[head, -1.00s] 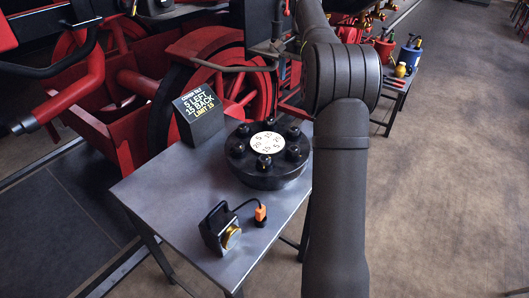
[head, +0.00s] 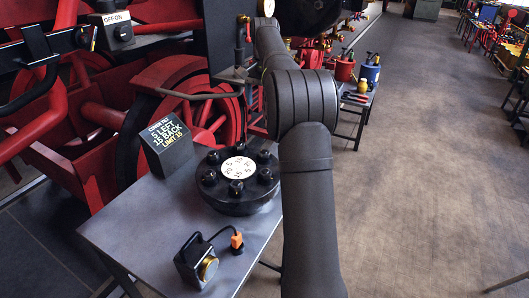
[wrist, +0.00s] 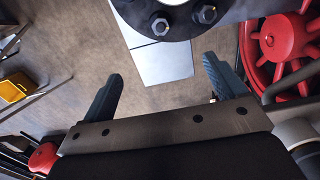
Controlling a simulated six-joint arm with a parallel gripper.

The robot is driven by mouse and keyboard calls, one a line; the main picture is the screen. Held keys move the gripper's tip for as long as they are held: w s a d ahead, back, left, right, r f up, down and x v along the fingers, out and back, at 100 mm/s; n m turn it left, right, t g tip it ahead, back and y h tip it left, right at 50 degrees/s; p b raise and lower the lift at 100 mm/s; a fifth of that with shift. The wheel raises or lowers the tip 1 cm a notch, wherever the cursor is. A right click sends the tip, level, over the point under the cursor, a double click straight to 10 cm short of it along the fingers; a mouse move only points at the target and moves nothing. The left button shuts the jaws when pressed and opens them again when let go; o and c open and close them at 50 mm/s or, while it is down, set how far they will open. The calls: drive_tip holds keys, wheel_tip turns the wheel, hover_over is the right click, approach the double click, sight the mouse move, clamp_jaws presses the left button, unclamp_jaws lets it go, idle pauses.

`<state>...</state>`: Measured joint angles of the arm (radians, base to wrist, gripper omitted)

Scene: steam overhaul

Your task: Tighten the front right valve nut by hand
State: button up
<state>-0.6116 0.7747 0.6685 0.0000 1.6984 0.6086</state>
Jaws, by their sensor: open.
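My gripper (wrist: 164,68) shows in the wrist view with its two blue-grey fingers spread wide and nothing between them. Beyond the fingertips, at the top edge, is part of a dark round flange with two hex nuts in view, one nut (wrist: 160,26) left of centre and another nut (wrist: 207,14) to its right. The fingers are apart from both. I cannot tell which nut is the front right valve nut. In the head view my arm reaches away from the camera and its gripper end is hidden.
A grey table (head: 125,229) holds a black round cover (head: 238,200) with several knobs, a sign (head: 166,148) reading 5 left, 15 back, limit 15, and a black lamp-like box (head: 195,262). A red spoked wheel (wrist: 292,45) is close at right. Open floor (head: 430,150) lies right.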

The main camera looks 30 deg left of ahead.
sight(264, 151)
drive_tip(key=shift+n, duration=0.7)
drive_tip(key=c, duration=0.6)
wheel_tip(264, 151, down, 19)
drive_tip(key=n, duration=2.4)
drive_tip(key=shift+a+r+n, duration=0.1)
drive_tip(key=shift+r+n, duration=0.05)
drive_tip(key=shift+n, duration=0.15)
drive_tip(key=shift+c, duration=0.2)
drive_tip(key=c, duration=1)
